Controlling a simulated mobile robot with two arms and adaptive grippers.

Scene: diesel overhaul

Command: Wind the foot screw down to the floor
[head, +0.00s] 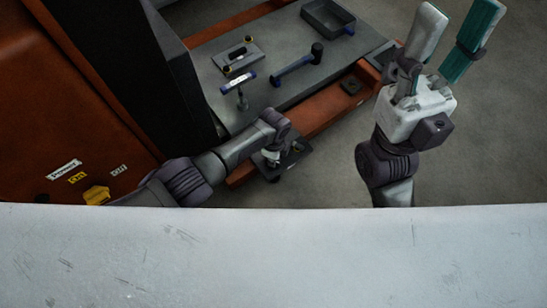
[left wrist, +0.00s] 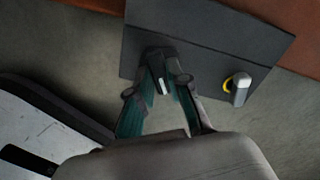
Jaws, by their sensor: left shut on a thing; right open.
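My left gripper (head: 272,152) reaches down to a dark foot plate (head: 293,160) at the low edge of the orange frame. In the left wrist view, its teal fingers (left wrist: 160,88) close together on a dark block with a white mark, which I take to be the head of the foot screw (left wrist: 157,55). The fingers and wrist hide most of the screw, and its lower end and any gap to the floor are not visible. My right gripper (head: 460,14) is open and empty, raised at the upper right, away from the screw.
A grey bench top (head: 300,85) on an orange frame (head: 335,105) carries a dark tray (head: 327,17), a hammer-like tool (head: 297,65) and other tools. A yellow-ringed grey lever (left wrist: 239,90) sits beside the left gripper. An orange cabinet (head: 60,110) stands left. Bare floor (head: 310,185) lies right.

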